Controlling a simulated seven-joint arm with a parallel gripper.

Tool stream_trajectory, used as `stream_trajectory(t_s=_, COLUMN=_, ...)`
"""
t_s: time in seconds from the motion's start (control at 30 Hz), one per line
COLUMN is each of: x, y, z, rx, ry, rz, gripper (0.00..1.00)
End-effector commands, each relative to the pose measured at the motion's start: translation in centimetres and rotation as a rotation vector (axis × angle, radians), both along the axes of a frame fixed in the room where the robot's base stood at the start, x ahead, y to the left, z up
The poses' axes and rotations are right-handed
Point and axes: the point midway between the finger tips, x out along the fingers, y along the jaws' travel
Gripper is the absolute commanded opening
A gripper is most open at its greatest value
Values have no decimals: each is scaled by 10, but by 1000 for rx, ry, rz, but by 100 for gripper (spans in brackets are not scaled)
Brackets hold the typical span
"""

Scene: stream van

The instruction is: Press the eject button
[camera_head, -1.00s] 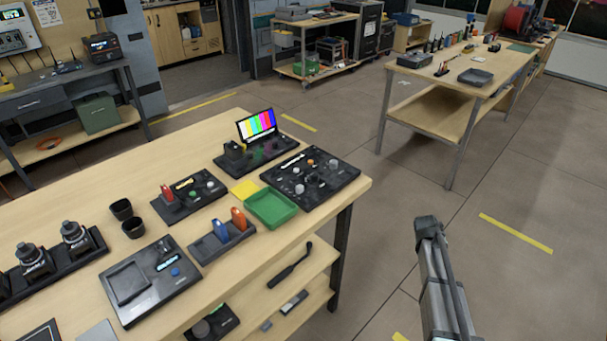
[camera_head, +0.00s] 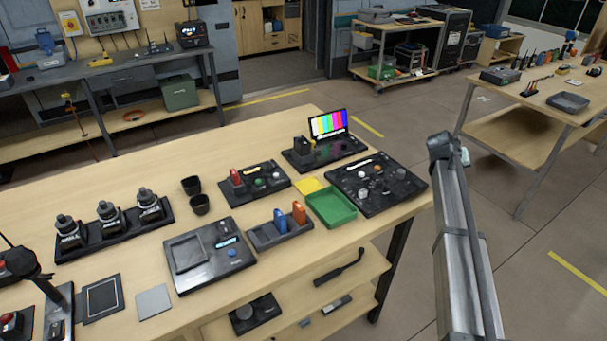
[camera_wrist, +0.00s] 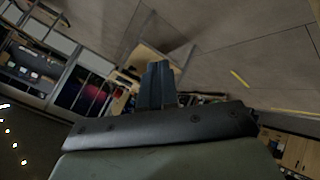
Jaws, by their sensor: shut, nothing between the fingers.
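The word eject is not readable on any button. On the wood-topped bench, a flat black device (camera_head: 190,268) in the head view has a square recessed panel, a small lit display and a round blue button (camera_head: 232,253). Behind it, a black control box (camera_head: 252,184) has a red lever and a few round buttons. A larger black panel (camera_head: 402,196) with several knobs lies near the bench's right end. My gripper (camera_wrist: 158,68) shows in the wrist view with its dark fingers together and empty, away from these devices. My arm rises at the right of the head view, beside the bench.
A red button (camera_head: 14,321) is at far left. Open floor (camera_head: 520,310) lies right.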

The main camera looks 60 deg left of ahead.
Motion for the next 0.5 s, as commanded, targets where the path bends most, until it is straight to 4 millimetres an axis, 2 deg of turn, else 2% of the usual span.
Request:
stream_trajectory(t_s=0.03, x=-4, y=18, z=17, rx=7, ry=-16, rz=13, gripper=0)
stream_trajectory(t_s=0.2, x=-28, y=65, z=61, rx=26, ry=-59, rz=50, gripper=0)
stream_trajectory(t_s=0.37, x=-64, y=108, z=91, rx=40, ry=-80, rz=79, gripper=0)
stream_trajectory(t_s=0.5, x=-104, y=142, z=107, rx=48, ry=-83, rz=99, gripper=0)
